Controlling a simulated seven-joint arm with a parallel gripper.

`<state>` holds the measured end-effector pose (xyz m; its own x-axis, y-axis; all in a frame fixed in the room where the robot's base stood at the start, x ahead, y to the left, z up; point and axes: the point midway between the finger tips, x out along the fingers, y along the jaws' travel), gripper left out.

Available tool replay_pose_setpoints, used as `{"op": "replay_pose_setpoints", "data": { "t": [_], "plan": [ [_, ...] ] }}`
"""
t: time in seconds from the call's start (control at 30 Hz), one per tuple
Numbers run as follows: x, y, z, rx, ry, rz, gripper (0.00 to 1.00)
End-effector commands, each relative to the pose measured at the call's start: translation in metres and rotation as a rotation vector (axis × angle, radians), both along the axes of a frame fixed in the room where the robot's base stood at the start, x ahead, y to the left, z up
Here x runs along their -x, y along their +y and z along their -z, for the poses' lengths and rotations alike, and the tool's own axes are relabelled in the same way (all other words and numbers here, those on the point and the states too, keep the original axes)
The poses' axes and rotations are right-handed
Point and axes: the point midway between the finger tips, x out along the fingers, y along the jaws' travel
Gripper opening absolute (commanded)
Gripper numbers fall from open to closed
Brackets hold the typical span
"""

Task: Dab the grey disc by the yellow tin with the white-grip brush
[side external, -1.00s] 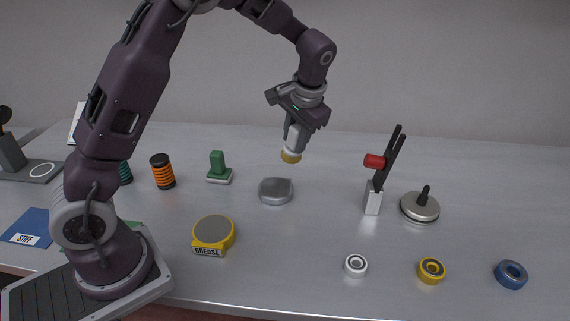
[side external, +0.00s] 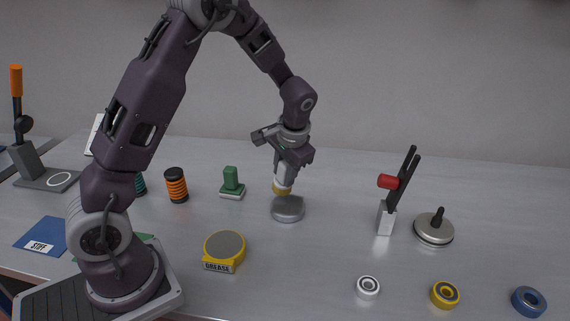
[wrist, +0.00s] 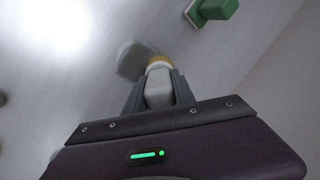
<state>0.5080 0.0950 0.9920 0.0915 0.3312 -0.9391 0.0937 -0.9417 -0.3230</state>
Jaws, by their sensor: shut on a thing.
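My gripper (side external: 286,172) is shut on the white-grip brush (side external: 282,183), which points down with its yellowish tip lowest. In the wrist view, the white grip (wrist: 158,88) sits between my two fingers. The grey disc (side external: 289,212) lies on the table just under the tip, which overlaps its far left edge in the side view; I cannot tell whether they touch. In the wrist view the disc (wrist: 130,63) shows beside and partly behind the tip. The yellow tin (side external: 223,249), with a grey top and a GREASE label, stands in front and left of the disc.
A green-handled block (side external: 232,183) and an orange ribbed cylinder (side external: 177,186) stand to the left. A red-and-black clamp on a light block (side external: 387,219) and a metal disc with a black knob (side external: 434,230) are right. Several rings, including a white one (side external: 368,287), lie in front.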

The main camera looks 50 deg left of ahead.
Motion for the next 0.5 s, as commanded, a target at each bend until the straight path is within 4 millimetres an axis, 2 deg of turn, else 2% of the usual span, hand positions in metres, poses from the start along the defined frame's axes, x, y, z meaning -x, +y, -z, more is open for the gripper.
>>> {"op": "replay_pose_setpoints", "data": {
  "t": [0.13, 0.5],
  "plan": [
    [-0.0001, -0.0001, 0.0069, 0.0, -0.001, 0.0, 0.0],
    [-0.0031, 0.0038, 0.0083, 0.0, -0.001, -0.001, 0.0]
  ]
}}
